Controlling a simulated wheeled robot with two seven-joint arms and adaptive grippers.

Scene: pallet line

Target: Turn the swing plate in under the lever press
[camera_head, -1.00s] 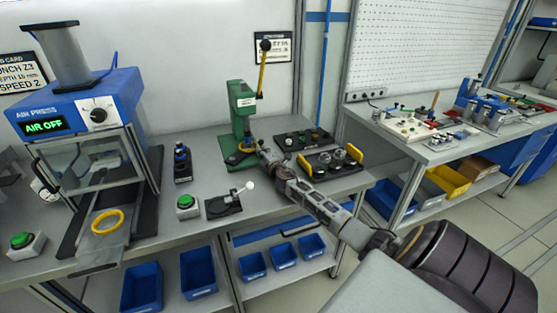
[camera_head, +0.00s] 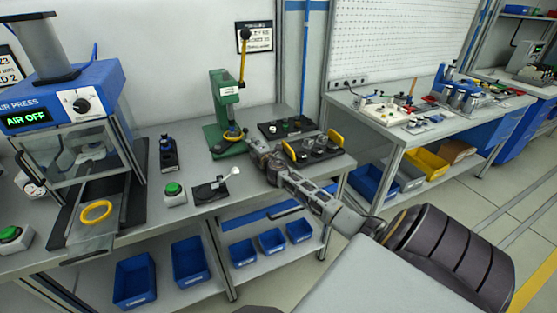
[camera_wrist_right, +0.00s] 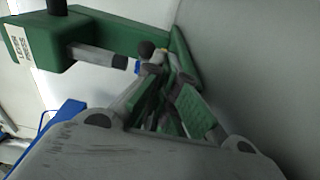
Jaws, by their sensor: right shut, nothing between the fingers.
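The green lever press (camera_head: 222,108) stands at the back of the bench, its yellow lever (camera_head: 242,62) raised with a black knob on top. A yellow ring (camera_head: 233,134) sits low at the press, where the swing plate is; the plate itself is too small to make out. My right gripper (camera_head: 254,147) is beside the press base, on its front right side. In the right wrist view, its fingers (camera_wrist_right: 165,80) are shut and empty, near a dark ball knob (camera_wrist_right: 146,48) and the press's ram (camera_wrist_right: 100,57). Contact with the knob cannot be told. My left gripper is not in view.
A small black fixture (camera_head: 210,189) and a green button box (camera_head: 174,193) stand in front. The air press (camera_head: 65,100) is at the left.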

